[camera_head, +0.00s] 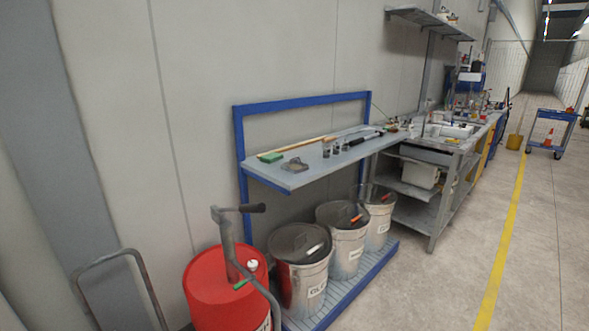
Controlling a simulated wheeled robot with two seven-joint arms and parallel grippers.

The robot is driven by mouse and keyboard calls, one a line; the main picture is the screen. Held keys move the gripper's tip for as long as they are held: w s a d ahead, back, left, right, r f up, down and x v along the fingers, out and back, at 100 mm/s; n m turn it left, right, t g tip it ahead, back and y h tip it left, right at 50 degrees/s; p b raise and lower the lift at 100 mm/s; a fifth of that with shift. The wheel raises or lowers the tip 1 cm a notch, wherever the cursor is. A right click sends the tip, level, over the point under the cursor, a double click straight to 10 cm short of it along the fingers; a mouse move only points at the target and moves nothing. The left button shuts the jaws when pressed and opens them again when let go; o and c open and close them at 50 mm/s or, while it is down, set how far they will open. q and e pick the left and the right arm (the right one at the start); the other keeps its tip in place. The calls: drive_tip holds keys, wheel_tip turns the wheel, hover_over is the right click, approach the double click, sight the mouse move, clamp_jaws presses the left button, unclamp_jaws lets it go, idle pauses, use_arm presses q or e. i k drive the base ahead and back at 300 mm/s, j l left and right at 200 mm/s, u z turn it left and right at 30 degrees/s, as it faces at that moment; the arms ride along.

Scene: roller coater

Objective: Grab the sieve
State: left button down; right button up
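No sieve can be made out with certainty. A small grey item (294,165) lies near the front left of the blue-framed shelf (262,180), too small to tell what it is. A green item (270,157) lies beside it to the left, next to a long thin wooden-coloured stick (305,146). Small cups (331,148) and a dark cylindrical tool (362,139) are farther right on the same shelf. Neither of my grippers is in view.
Several metal buckets (312,281) stand on a blue-edged platform below the shelf. A red drum (207,287) with a hand pump (226,246) stands left of them. A grey workbench (436,217) stands beyond.

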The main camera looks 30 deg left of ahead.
sight(293, 167)
drive_tip(key=i+l+u, duration=0.25)
drive_tip(key=i, duration=0.2)
drive_tip(key=i+l+u, duration=0.2)
drive_tip(key=i, duration=0.3)
